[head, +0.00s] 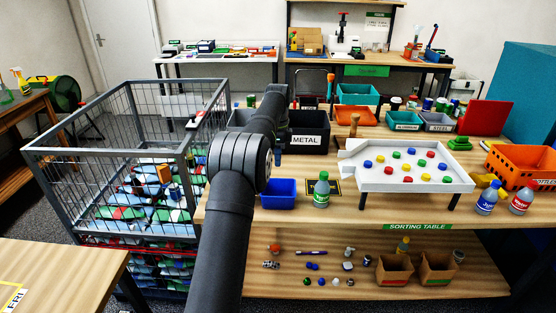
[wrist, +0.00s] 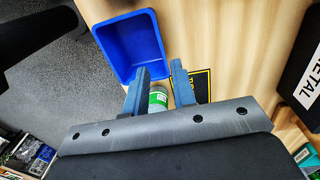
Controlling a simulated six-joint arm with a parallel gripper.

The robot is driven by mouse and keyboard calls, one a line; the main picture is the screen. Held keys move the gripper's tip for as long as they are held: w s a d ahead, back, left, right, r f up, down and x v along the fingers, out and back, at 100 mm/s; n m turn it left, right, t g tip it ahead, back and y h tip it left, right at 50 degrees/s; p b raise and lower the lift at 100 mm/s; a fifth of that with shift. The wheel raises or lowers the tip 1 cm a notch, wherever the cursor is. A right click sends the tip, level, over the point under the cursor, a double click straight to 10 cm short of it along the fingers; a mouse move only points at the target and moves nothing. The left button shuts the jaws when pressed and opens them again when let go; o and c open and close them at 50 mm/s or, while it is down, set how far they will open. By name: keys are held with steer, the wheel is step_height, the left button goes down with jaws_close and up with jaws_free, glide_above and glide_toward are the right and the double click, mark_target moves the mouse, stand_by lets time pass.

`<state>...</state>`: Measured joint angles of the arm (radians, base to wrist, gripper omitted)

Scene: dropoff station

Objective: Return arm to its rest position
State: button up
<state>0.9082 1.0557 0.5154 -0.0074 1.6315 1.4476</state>
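My gripper (wrist: 160,78) shows in the wrist view with its two blue fingers apart. A bottle with a green label (wrist: 158,100) appears between and beyond the fingers, partly hidden by the gripper body. In the head view, the green bottle (head: 321,191) stands upright on the sorting table, apart from my arm. My arm (head: 232,200) reaches up from the bottom over the table's left side. In the head view the fingers are mostly hidden behind the arm.
A blue bin (head: 279,194) stands left of the bottle, and a black METAL bin (head: 308,139) behind. A wire cage (head: 187,160) of mixed items is left of the arm. A white tray (head: 405,181) with several coloured caps and an orange crate (head: 520,166) are right.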

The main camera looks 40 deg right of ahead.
mark_target(278, 193)
steer(key=f, duration=1.2)
steer(key=shift+s+a+f, duration=0.25)
steer(key=shift+s+a, duration=0.05)
step_height(278, 193, up, 3)
steer(key=shift+r, duration=0.9)
